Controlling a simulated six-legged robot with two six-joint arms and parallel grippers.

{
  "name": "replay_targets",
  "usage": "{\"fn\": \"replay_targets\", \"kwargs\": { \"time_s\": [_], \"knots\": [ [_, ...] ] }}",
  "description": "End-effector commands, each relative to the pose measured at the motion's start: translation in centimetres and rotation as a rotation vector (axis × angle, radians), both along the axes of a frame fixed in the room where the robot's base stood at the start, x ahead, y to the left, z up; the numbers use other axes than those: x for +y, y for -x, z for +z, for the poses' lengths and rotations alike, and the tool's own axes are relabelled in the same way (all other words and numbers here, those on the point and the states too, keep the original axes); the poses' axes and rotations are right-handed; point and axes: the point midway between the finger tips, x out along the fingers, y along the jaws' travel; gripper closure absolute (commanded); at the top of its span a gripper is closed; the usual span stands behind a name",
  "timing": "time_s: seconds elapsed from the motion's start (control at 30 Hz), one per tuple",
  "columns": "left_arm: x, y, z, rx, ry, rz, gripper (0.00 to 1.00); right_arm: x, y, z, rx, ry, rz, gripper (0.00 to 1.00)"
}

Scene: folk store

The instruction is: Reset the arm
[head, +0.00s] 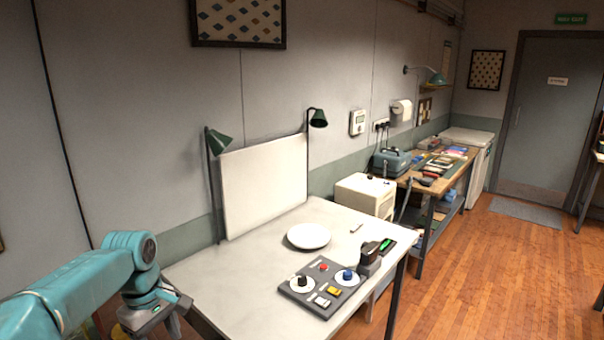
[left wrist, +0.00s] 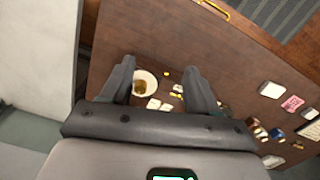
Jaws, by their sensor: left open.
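My left arm (head: 75,290) is teal and comes in from the lower left of the head view, beside the white table's left end. Its wrist is bent down near the bottom edge, and the fingers are hard to make out there. In the left wrist view my left gripper (left wrist: 159,68) is open, its two dark fingers apart with nothing held between them. It is above a brown wooden surface (left wrist: 120,35). A white bowl (left wrist: 144,82) with brown contents shows between the fingers, below them. My right gripper is in neither view.
The white table (head: 240,262) holds a plate (head: 308,236), a grey control panel (head: 322,285) and two green lamps. A cluttered workbench (head: 450,170) stands behind. Small items, including a pink card (left wrist: 292,103), lie on the brown surface. Open wooden floor is at right.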

Motion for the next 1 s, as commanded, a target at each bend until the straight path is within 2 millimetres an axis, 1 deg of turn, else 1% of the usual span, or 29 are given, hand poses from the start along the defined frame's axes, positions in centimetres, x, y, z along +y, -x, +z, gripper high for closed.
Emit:
{"fn": "replay_targets", "kwargs": {
  "time_s": [0.03, 0.07, 0.17, 0.27, 0.3, 0.37, 0.4, 0.47, 0.5, 0.57, 0.6, 0.63, 0.73, 0.83, 0.87, 0.9, 1.0],
  "knots": [
    [-0.7, 0.0, -2.0, 0.004, 0.014, -0.044, 0.4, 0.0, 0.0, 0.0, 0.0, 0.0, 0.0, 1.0],
    [-1.2, -0.1, -3.2, 0.002, 0.024, -0.074, 0.4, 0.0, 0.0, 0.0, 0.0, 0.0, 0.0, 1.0],
    [-3.0, 0.2, -7.7, -0.012, 0.064, -0.185, 0.4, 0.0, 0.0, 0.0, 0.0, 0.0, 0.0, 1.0],
    [-5.6, 1.5, -13.7, -0.032, 0.122, -0.321, 0.4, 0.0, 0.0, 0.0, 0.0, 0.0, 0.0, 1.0],
    [-6.8, 2.6, -16.4, -0.044, 0.15, -0.383, 0.4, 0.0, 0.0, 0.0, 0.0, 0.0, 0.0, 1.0],
    [-8.8, 4.8, -20.6, -0.068, 0.193, -0.476, 0.4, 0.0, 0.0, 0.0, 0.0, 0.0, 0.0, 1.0],
    [-10.0, 6.6, -23.0, -0.089, 0.219, -0.53, 0.4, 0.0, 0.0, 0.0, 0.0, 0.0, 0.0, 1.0],
    [-11.6, 9.5, -26.1, -0.118, 0.25, -0.607, 0.4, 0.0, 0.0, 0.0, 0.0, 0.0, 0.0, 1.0],
    [-12.5, 11.5, -27.7, -0.137, 0.264, -0.651, 0.4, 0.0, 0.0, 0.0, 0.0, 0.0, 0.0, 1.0],
    [-13.6, 14.3, -29.5, -0.162, 0.278, -0.705, 0.4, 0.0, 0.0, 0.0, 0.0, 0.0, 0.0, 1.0],
    [-14.1, 16.1, -30.4, -0.177, 0.283, -0.739, 0.4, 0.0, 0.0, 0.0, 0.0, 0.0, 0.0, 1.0],
    [-14.5, 17.4, -31.0, -0.186, 0.285, -0.761, 0.4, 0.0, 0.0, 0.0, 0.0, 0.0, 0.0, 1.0],
    [-15.3, 21.7, -32.2, -0.211, 0.284, -0.833, 0.4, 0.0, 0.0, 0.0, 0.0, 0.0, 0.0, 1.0],
    [-15.7, 25.8, -32.6, -0.229, 0.274, -0.901, 0.4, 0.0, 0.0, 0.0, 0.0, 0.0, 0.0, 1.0],
    [-15.7, 26.4, -33.5, -0.235, 0.268, -0.916, 0.4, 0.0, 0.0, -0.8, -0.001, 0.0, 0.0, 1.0],
    [-15.6, 25.7, -35.7, -0.243, 0.262, -0.912, 0.4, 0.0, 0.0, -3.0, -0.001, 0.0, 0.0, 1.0],
    [-15.6, 25.6, -38.3, -0.243, 0.263, -0.911, 0.4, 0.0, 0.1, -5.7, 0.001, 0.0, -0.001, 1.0]
  ]
}}
